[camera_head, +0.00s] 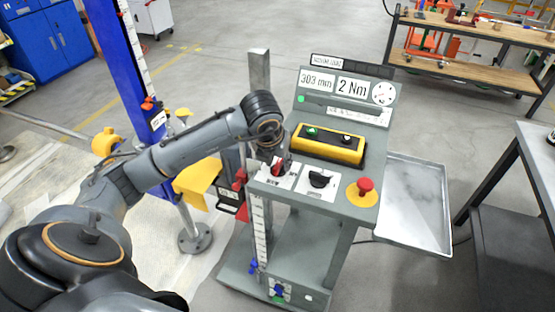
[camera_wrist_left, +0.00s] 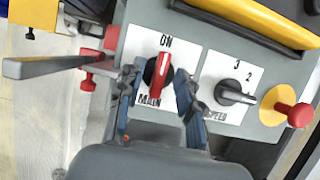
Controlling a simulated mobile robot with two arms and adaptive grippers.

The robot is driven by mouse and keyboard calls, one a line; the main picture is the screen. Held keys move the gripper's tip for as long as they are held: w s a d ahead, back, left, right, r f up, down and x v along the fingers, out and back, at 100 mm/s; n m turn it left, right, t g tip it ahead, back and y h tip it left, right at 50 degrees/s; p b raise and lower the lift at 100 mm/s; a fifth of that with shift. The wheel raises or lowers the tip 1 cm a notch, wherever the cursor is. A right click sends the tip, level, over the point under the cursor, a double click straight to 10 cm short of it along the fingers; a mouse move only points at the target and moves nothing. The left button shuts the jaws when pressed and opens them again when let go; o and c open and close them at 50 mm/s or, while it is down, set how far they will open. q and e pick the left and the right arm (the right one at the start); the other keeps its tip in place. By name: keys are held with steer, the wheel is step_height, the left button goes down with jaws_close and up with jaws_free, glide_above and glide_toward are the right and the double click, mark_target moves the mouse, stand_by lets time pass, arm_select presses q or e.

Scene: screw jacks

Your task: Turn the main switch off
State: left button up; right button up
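The main switch (camera_head: 278,166) is a red handle on a black round base, on a white plate at the console's left front. In the left wrist view the main switch (camera_wrist_left: 160,74) stands nearly upright, in line with the ON mark above it. The MAIN label is below it. My left gripper (camera_wrist_left: 155,76) is open, with one finger on each side of the red handle. Whether the fingers touch it cannot be told. In the head view my left gripper (camera_head: 281,158) reaches down over the switch plate and partly hides it. My right gripper is not in view.
The black speed knob (camera_head: 320,179) and red mushroom button (camera_head: 364,186) on a yellow base sit right of the switch. A yellow box (camera_head: 328,146) with buttons lies behind. A metal tray (camera_head: 415,205) hangs on the right, and a blue post (camera_head: 128,75) stands left.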

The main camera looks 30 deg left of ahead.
arm_select(q)
jaws_close()
